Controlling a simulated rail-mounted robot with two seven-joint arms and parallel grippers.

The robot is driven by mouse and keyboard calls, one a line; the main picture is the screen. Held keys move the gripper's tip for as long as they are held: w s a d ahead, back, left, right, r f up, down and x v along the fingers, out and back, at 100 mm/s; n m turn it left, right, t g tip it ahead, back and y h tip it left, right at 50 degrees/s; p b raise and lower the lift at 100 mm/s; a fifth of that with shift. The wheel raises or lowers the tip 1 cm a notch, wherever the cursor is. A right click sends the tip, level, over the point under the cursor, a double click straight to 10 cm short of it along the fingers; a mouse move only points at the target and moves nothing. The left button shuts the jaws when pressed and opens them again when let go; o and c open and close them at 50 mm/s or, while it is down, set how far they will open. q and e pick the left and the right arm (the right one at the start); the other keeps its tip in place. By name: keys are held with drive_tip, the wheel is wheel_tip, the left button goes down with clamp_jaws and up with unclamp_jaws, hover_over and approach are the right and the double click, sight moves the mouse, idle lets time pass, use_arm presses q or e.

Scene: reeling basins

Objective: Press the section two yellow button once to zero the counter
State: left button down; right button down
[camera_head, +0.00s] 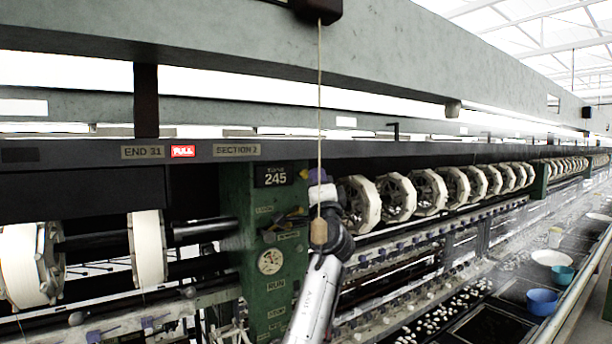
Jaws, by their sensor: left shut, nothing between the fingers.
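The counter (275,176) on the green section post (264,225) reads 245. The SECTION 2 label (237,150) is on the dark beam above and left of it. A small yellow spot (303,174), which looks like the yellow button, shows at the right of the counter. My left arm rises from the bottom middle, and my left gripper (318,190) is shut and empty in front of the post's right edge, just right of and below the yellow spot. Whether it touches the button I cannot tell. My right gripper is not in view.
A cord with a wooden handle (319,232) hangs in front of my left wrist. Pale reels (358,203) line up to the right, and white reels (148,248) sit at left. Lower right, a blue bowl (541,301) and a teal bowl (562,273) stand along the basin bench.

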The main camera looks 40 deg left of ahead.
use_arm(q)
drive_tip(key=shift+a, duration=0.1)
drive_tip(key=shift+w+a, duration=0.1)
drive_tip(key=shift+a, duration=0.25)
drive_tip(key=shift+w+a, duration=0.1)
drive_tip(key=shift+a, duration=0.4)
idle(0.8)
drive_tip(key=shift+d, duration=0.1)
idle(0.3)
drive_tip(key=shift+s+d, duration=0.25)
drive_tip(key=shift+d, duration=0.55)
drive_tip(key=shift+d, duration=0.1)
drive_tip(key=shift+s+d+b, duration=0.15)
drive_tip(key=shift+s+d, duration=0.05)
drive_tip(key=shift+d, duration=0.6)
drive_tip(key=shift+s+d+b, duration=0.15)
drive_tip(key=shift+s+d, duration=0.05)
drive_tip(key=shift+d, duration=0.55)
drive_tip(key=shift+s+d+b, duration=0.15)
drive_tip(key=shift+s+d, duration=0.05)
drive_tip(key=shift+d, duration=0.6)
